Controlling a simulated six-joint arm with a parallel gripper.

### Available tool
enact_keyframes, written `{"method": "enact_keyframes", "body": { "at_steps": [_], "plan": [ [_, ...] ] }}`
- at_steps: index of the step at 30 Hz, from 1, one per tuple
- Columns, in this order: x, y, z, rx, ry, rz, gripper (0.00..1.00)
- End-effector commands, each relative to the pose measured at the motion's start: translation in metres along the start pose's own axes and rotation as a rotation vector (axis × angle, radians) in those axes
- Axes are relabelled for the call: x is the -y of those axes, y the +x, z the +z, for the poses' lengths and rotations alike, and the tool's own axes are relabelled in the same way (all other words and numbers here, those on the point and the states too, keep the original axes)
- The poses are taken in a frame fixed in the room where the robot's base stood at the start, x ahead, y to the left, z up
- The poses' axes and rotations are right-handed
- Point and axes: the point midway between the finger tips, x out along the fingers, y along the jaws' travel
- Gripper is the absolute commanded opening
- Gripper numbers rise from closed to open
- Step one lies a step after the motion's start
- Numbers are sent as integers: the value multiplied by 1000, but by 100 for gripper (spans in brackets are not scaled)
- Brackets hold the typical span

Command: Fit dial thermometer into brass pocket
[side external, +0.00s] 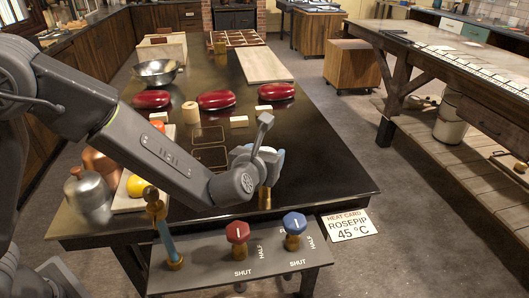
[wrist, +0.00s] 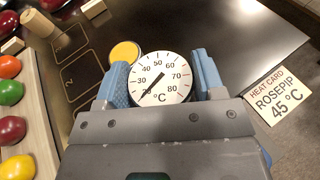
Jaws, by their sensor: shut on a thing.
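The dial thermometer (wrist: 163,84) has a round white face in °C, and its needle points to the low end of the scale. My gripper (wrist: 160,68) is shut on it, with a blue finger on each side of the dial. In the side view my gripper (side external: 268,168) is low over the near part of the black table, and the dial face is hidden there. A brass-coloured upright piece (side external: 265,199) shows just below the fingers; I cannot tell whether it is the pocket or the thermometer's stem. A yellow disc with a metallic rim (wrist: 125,52) lies beyond the dial.
A panel with a red knob (side external: 237,232) and a blue knob (side external: 294,223) stands at the near edge. A heat card (side external: 349,225) reads ROSEPIP 45 °C. Coloured balls sit on a pale tray (wrist: 35,75) at left. The table right of my gripper is clear.

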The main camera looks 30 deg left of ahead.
Motion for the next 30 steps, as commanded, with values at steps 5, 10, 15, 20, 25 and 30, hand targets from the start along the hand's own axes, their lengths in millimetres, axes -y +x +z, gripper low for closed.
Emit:
{"method": "enact_keyframes", "body": {
  "at_steps": [5,10,15,20,25,30],
  "plan": [
    [0,1,-4,0,0,1,38],
    [0,3,-8,0,0,1,38],
    [0,4,-12,0,0,0,38],
    [0,5,-16,0,1,0,38],
    [0,5,-17,0,0,0,67],
    [0,5,-17,0,0,0,84]
  ]
}}
